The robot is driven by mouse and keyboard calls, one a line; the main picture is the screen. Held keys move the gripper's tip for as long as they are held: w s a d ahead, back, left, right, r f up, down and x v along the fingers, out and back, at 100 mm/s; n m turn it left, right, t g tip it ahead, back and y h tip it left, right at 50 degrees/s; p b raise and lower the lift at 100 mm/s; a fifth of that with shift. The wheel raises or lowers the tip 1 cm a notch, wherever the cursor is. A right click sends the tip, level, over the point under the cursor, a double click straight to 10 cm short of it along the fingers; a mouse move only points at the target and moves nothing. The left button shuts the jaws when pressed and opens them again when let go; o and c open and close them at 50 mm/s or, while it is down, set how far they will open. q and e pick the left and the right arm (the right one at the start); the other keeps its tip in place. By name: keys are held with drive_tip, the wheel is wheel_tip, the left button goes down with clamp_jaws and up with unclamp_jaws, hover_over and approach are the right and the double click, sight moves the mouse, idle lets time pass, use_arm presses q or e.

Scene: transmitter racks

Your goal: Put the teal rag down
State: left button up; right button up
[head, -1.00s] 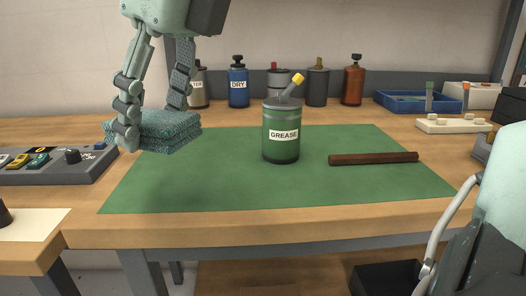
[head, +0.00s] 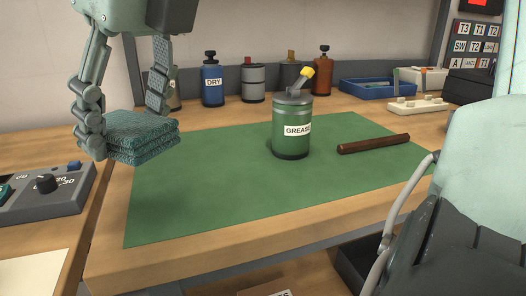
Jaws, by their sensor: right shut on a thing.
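The teal rag (head: 143,138) is a folded, layered, textured cloth at the left in the head view. My right gripper (head: 125,125) comes down from the top and is shut on it, one finger at its left side and the other behind it. The rag appears held above the bench, over the left edge of the green mat (head: 215,205). The gap beneath it is hard to judge. My left gripper is not in view.
A green grease can (head: 291,128) stands on the mat, with a dark brown bar (head: 373,144) to its right. Several bottles, including a blue one (head: 212,82), line the back. A grey control box (head: 48,196) is at left. The mat's front left is clear.

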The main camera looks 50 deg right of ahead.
hover_over(186, 175)
drive_tip(key=s, duration=0.1)
drive_tip(key=f, duration=0.7)
drive_tip(key=shift+s+p, duration=0.2)
drive_tip(key=shift+p, duration=0.2)
drive_tip(key=shift+d+f, duration=0.1)
drive_tip(key=shift+f, duration=0.1)
wheel_tip(186, 175, down, 4)
drive_tip(key=shift+r, duration=0.15)
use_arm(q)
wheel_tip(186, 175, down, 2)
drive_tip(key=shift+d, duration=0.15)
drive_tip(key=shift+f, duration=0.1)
